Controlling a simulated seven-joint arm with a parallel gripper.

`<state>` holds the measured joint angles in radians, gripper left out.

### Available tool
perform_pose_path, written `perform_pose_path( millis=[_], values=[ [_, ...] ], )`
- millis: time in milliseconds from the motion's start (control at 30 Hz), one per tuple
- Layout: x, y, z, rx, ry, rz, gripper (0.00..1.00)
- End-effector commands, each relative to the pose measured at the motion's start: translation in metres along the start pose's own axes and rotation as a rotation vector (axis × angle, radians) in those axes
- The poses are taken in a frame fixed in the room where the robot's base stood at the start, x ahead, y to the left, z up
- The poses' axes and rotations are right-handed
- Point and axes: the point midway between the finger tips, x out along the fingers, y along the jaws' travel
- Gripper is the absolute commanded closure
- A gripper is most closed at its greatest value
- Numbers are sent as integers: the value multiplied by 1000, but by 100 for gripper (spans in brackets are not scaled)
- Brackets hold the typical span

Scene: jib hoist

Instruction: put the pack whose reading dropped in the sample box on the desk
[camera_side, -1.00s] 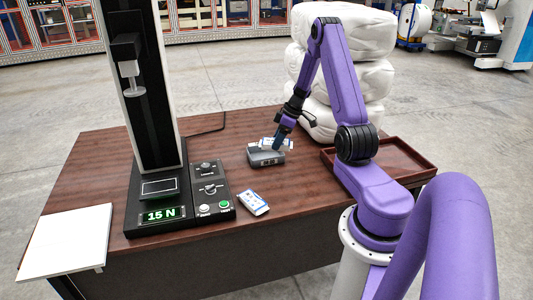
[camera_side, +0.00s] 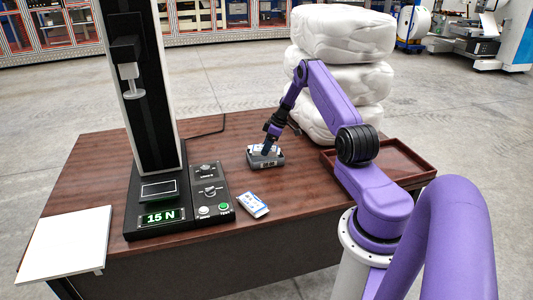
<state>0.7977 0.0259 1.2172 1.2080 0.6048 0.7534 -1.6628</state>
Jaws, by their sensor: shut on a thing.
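The small grey sample box (camera_side: 266,163) stands on the brown desk, right of the test stand. My gripper (camera_side: 267,150) points down into the top of this box and is shut on a white pack, which is mostly hidden by the box walls and the fingers. A second pack (camera_side: 252,205), white with blue edges, lies flat on the desk in front of the box. The test stand's display (camera_side: 162,217) reads 15 N in green. Its small lower plate (camera_side: 158,189) looks empty.
The black test stand (camera_side: 145,90) with a button panel (camera_side: 210,190) rises on the left. A red-brown tray (camera_side: 405,160) lies at the right. White stacked bags (camera_side: 342,35) stand behind the desk. A white board (camera_side: 65,242) is at the left front corner. The desk between box and tray is clear.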

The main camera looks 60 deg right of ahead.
Motion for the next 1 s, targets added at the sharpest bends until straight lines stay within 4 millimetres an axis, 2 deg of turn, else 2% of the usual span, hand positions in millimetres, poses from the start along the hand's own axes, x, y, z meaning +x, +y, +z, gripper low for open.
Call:
perform_pose_path(
  millis=[300, 700, 733, 1000],
  values=[
    [30, 5, 11, -1, 0, -1, 88],
    [34, 6, 12, -1, 0, 0, 88],
    [34, 6, 12, -1, 0, 0, 31],
    [33, 6, 12, -1, 0, 0, 29]
  ],
)
